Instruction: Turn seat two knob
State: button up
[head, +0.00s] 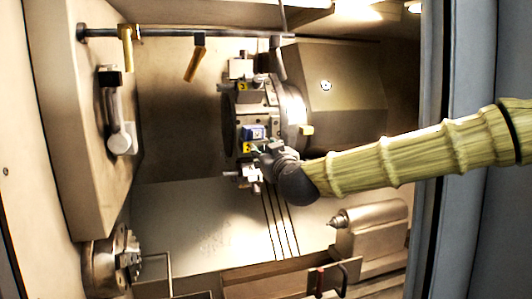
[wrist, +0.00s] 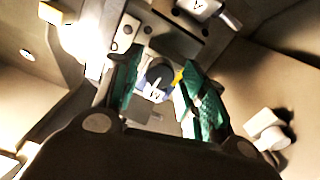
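The turret (head: 262,112) stands at the middle of the machine in the head view, with several tool seats and yellow number labels. A yellow label (head: 247,148), its number too small to read surely, sits just beside my gripper (head: 265,163). In the wrist view a dark round knob (wrist: 157,76) with a white mark and blue edge lies between the two green-padded fingers of my gripper (wrist: 160,78). The fingers are spread apart on either side of it. I cannot tell whether either pad touches it. The knob is hidden behind my gripper in the head view.
A blue-faced block (head: 254,132) sits on the turret just above my gripper. A rail with hanging handles (head: 127,48) crosses the top. A tailstock (head: 370,235) stands lower right. The door edge (head: 440,130) stands right, beside my arm.

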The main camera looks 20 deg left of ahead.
jog(key=c, duration=0.7)
jog(key=shift+f+m+b, duration=0.15)
jog(key=shift+m+b, duration=1.25)
jog(key=shift+m, duration=0.2)
jog(key=m+b, duration=0.2)
jog(key=m, duration=0.1)
jog(key=shift+f+m+b, duration=0.1)
jog(key=shift+m+b, duration=0.2)
jog(key=shift+b, duration=0.05)
jog(key=m+b, duration=0.3)
jog(key=m, duration=0.2)
jog(key=shift+b, duration=0.4)
jog(key=m+b, duration=0.3)
jog(key=m, duration=0.2)
jog(key=shift+m, duration=0.4)
